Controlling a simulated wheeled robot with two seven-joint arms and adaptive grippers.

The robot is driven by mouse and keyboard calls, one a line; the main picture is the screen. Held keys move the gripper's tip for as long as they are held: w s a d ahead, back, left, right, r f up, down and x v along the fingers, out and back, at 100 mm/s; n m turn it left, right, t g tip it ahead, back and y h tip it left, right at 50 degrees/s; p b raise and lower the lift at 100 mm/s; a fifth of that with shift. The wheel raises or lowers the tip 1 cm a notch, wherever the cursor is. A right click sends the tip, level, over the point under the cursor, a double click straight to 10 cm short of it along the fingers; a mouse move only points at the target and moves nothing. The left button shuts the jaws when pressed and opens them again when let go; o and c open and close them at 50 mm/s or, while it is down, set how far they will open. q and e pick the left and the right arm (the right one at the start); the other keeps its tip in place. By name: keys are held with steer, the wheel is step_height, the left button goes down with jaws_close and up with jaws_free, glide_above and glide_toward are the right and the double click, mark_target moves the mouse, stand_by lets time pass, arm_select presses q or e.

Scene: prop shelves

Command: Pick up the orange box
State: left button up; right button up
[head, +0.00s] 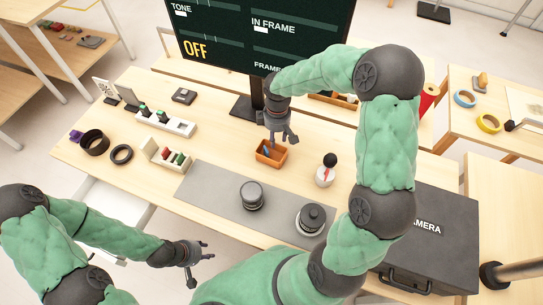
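The orange box (264,159) is a small open-topped tray on the wooden table, just behind the grey mat. Something small and blue shows inside it. My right gripper (281,139) points down over the box's back edge, with its fingers apart. The fingertips partly cover the back of the box, and I cannot tell whether they touch it. My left gripper (200,262) is low at the front of the table, well away from the box, with its fingers spread and nothing between them.
A monitor (260,35) stands behind the box. A white bottle with a black top (325,177) stands right of it. Two dark lens-like items (251,196) (311,219) are on the grey mat (205,190). A black camera case (430,250) fills the right front.

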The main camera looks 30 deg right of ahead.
mark_target(276, 150)
steer(key=shift+w+f+b, duration=0.15)
steer(key=shift+f+b, duration=1)
steer(key=shift+f, duration=1.55)
steer(key=shift+c, duration=0.3)
jaws_close()
